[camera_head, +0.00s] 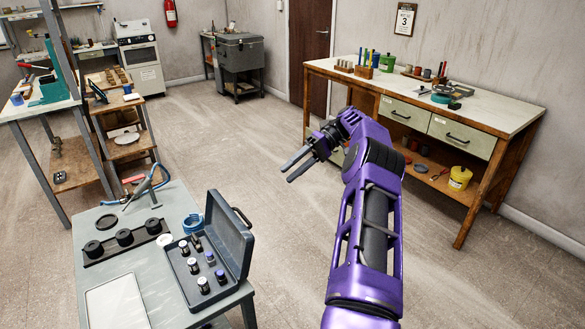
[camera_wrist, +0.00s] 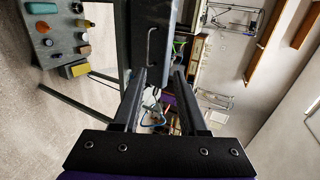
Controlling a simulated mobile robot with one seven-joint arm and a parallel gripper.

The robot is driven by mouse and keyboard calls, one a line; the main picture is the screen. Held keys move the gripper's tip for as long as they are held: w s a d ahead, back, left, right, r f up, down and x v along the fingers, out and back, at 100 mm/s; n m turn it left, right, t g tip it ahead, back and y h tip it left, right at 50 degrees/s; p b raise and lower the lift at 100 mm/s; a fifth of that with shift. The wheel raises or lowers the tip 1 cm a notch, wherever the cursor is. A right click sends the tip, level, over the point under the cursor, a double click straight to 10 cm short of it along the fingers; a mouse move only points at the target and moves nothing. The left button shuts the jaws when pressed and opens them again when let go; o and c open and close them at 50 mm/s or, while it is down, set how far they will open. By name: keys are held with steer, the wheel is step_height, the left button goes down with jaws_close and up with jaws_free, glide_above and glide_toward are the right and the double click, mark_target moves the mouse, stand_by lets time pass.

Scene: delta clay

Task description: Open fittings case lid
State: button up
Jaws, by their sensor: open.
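The grey fittings case (camera_head: 196,268) sits on the small grey table at the lower left of the head view. Its lid (camera_head: 231,238) stands raised, roughly upright, along the case's right side, with a dark handle (camera_head: 242,217) on its upper edge. Several small metal and dark fittings (camera_head: 203,284) stand in the base. My gripper (camera_head: 297,163) is open and empty, in the air above and to the right of the case, apart from it. In the wrist view, a dark panel with a handle (camera_wrist: 152,44), which looks like the lid, lies beyond the open fingers (camera_wrist: 159,78).
The small table (camera_head: 160,283) also bears a dark rack with round pieces (camera_head: 124,238), a pale tray (camera_head: 116,302), blue tape (camera_head: 193,224) and a hose-like tool (camera_head: 146,188). A wooden workbench (camera_head: 470,117) stands at the right. Floor between the tables is clear.

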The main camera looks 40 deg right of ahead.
steer(key=shift+f, duration=0.3)
steer(key=c, duration=0.3)
steer(key=s+f+m+t+y+b, duration=0.1)
steer(key=f, duration=0.2)
steer(key=s+f+m+t+y+b, duration=0.1)
steer(key=f+t, duration=0.1)
steer(key=s+a+f+m+t+y+b, duration=0.1)
steer(key=f+t+y, duration=0.1)
steer(key=f, duration=0.1)
steer(key=shift+s+f+b, duration=0.15)
steer(key=shift+f+b, duration=0.15)
steer(key=shift+b, duration=0.05)
jaws_close()
steer(key=m+t+h+b, duration=0.2)
steer(key=m+t+b, duration=0.1)
steer(key=m+t, duration=0.75)
glide_toward(242, 214)
steer(key=w, duration=0.4)
steer(key=shift+w+a+r+t, duration=0.1)
steer(key=shift+a+r, duration=0.1)
steer(key=shift+a, duration=0.4)
steer(key=shift+w+a+r+t, duration=0.1)
steer(key=shift+a+r, duration=0.05)
steer(key=shift+a, duration=0.45)
steer(key=shift+w+a+r+t, duration=0.1)
steer(key=shift+a+r, duration=0.1)
steer(key=shift+a, duration=0.35)
